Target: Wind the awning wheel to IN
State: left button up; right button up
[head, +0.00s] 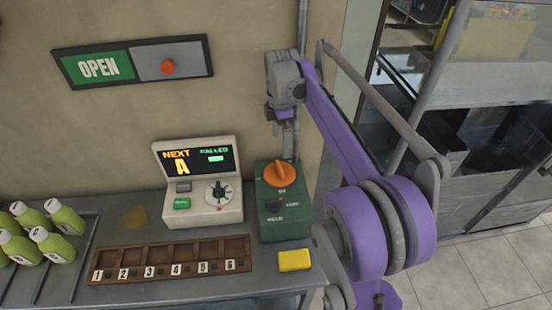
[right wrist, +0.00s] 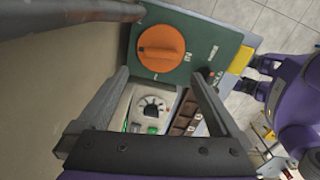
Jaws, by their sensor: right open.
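An orange wheel (head: 281,174) sits on top of a dark green box (head: 285,222) at the right end of the counter. A small "IN" label shows on the box; its other lettering is too small to read surely. My right gripper (head: 282,128) is above and behind the box, near the wall, and points down. In the right wrist view, my right gripper (right wrist: 160,76) is open and empty. The orange wheel (right wrist: 161,49) shows beyond the fingertips with a raised bar across it, and nothing touches it.
A cream ticket machine (head: 201,185) stands close left of the green box. In front are a numbered wooden tray (head: 170,262) and a yellow block (head: 294,260). Green bottles (head: 65,218) stand at the left. An OPEN sign (head: 100,67) hangs on the wall.

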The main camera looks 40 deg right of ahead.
aim_at(280, 167)
notch_tip(280, 167, down, 11)
jog(key=shift+a+r+b, duration=0.15)
jog(key=shift+r+b, duration=0.05)
jog(key=shift+b, duration=0.1)
jog(key=shift+c, duration=0.2)
jog(key=c, duration=1.1)
